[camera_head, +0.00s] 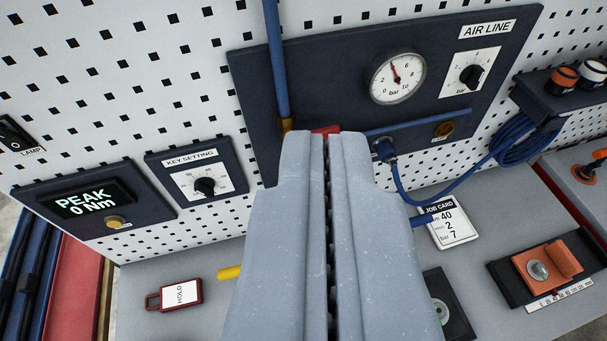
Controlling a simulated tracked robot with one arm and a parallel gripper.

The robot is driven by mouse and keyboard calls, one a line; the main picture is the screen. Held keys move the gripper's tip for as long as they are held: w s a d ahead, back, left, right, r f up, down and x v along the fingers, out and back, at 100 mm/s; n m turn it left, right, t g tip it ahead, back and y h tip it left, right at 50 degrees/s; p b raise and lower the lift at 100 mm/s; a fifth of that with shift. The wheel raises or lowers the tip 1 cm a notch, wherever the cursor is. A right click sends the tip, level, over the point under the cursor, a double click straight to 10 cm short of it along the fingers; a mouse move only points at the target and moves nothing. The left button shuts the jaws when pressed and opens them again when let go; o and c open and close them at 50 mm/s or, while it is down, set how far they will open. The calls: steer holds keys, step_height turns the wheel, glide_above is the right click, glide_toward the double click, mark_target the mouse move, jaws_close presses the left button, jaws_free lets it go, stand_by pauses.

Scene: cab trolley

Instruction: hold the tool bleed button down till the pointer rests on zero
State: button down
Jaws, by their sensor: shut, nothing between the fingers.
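My gripper (325,137) is shut and empty, pointing at the dark blue AIR LINE panel (300,75). Its tips cover part of the panel's lower left. A red part (326,130) shows just beyond the tips; most of it is hidden, and I cannot tell whether they touch it. The round white gauge (397,78) has a red pointer standing nearly upright, leaning slightly left, well away from the low end of the scale. I cannot read which part is the tool bleed button.
A black knob (471,76) is right of the gauge. A blue hose (430,203) loops below the panel to a coil. Left are the KEY SETTING dial (205,187) and the PEAK display (83,200) reading 0 Nm. A job card (449,222) and HOLD tag (180,294) lie on the bench.

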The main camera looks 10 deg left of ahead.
steer(key=w+f+m+g+y+p, duration=0.25)
steer(key=w+f+g+p, duration=0.2)
steer(key=w+f, duration=1)
step_height(320, 180, down, 22)
steer(key=w+d+m+g+y+p, duration=0.2)
steer(key=m+g+y+p, duration=0.1)
steer(key=m+p, duration=0.1)
steer(key=shift+w+d+m+p, duration=0.2)
steer(key=shift+w+m+p, duration=0.2)
steer(key=shift+p, duration=0.5)
steer(key=shift+w+r, duration=0.15)
steer(key=w+a+p, duration=0.2)
steer(key=w+p, duration=0.1)
steer(key=w, duration=0.5)
steer(key=shift+a, duration=0.35)
steer(key=shift+w+a, duration=0.1)
steer(key=shift+w, duration=0.15)
steer(key=shift+w, duration=0.2)
